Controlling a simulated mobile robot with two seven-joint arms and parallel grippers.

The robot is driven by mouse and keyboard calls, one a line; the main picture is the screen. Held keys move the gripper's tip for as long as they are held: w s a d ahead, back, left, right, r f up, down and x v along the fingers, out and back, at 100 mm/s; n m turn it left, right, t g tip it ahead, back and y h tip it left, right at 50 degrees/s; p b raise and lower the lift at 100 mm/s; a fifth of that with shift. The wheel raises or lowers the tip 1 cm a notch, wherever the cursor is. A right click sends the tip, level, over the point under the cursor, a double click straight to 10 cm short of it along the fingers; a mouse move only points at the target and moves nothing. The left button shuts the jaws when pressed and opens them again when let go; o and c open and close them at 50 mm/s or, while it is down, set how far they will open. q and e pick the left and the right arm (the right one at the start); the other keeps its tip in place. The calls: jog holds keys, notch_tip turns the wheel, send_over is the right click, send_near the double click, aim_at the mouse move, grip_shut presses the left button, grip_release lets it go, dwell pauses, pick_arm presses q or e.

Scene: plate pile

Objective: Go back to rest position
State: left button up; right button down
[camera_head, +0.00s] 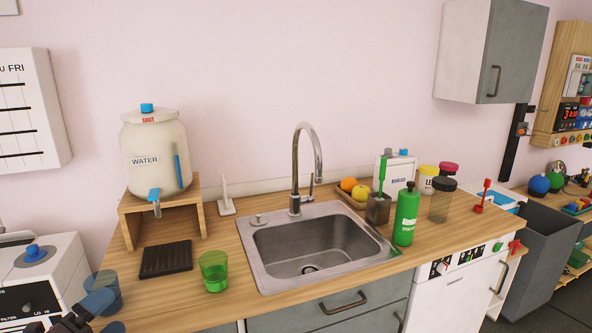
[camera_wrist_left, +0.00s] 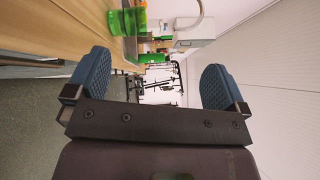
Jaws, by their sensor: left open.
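My left gripper (camera_head: 104,313) is at the bottom left corner of the head view, low in front of the counter's left end. In the left wrist view its two blue ribbed pads (camera_wrist_left: 152,85) stand wide apart with nothing held between them. A translucent blue cup (camera_head: 106,284) is right behind the gripper in the head view, partly covered by it; I cannot tell whether they touch. My right gripper is in neither view.
The wooden counter (camera_head: 215,250) carries a green glass (camera_head: 214,272), a black drip tray (camera_head: 166,259), a water dispenser (camera_head: 154,165) on a wooden stand and a green bottle (camera_head: 406,217). A sink (camera_head: 258,262) is in the middle. A white appliance (camera_head: 62,265) stands at left.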

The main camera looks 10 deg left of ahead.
pick_arm(q)
jog(key=s+d+f+n+g+y, duration=0.2)
jog(key=s+f+n+y, duration=0.1)
jog(key=f+n, duration=0.5)
jog(key=s+d+f+n+g+y, duration=0.1)
jog(key=s+f+n+g+y, duration=0.15)
jog(key=f+n, duration=0.55)
jog(key=s+d+f+n+g+h, duration=0.1)
jog(key=s+d+f+n+g, duration=0.1)
jog(key=s+d+f+n, duration=0.3)
jog(key=s+d+f, duration=0.3)
jog(key=d+f, duration=0.1)
jog(key=d, duration=0.3)
jog(key=shift+f+g+h, duration=0.35)
jog(key=shift+w+r, duration=0.1)
